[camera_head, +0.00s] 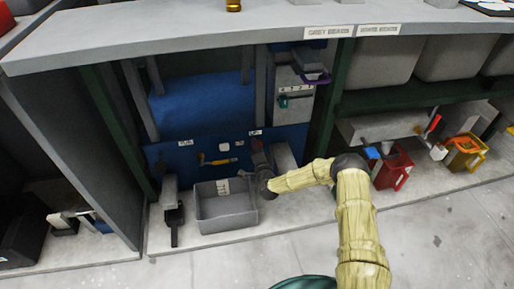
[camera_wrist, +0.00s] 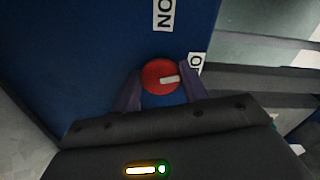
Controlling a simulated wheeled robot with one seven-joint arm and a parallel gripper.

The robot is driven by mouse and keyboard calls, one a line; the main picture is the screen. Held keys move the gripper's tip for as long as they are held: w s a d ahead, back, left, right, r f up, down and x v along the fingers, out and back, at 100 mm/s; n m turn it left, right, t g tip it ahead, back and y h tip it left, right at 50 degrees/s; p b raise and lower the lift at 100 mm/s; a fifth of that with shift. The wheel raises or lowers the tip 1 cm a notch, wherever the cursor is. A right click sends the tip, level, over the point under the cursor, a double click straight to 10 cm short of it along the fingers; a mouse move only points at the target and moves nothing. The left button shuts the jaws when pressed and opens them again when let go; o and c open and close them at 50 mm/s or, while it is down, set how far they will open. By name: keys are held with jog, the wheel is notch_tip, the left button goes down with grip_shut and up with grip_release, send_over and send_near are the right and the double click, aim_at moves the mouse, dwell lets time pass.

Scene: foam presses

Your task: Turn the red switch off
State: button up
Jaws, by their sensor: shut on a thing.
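In the wrist view, the red switch (camera_wrist: 154,73) is a round red knob with a pale pointer bar on a blue panel. Its bar points right, roughly toward a partly hidden label that shows an "O" (camera_wrist: 196,63). In the head view, my gripper (camera_head: 259,160) reaches the lower right of the blue panel (camera_head: 175,158); the knob is hidden there.
A grey open bin (camera_head: 227,214) stands below the panel, beside my wrist. A yellow handle (camera_head: 217,161) is on the panel to the left. Red (camera_head: 393,168) and orange (camera_head: 465,153) containers stand at right.

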jog(key=shift+d+m, duration=0.1)
jog(key=shift+m, duration=1.5)
jog(key=o, duration=0.9)
jog(key=shift+o, duration=0.2)
jog(key=p+v, duration=0.8)
jog(key=v, duration=0.9)
jog(key=shift+s, duration=0.3)
jog(key=shift+r, duration=0.1)
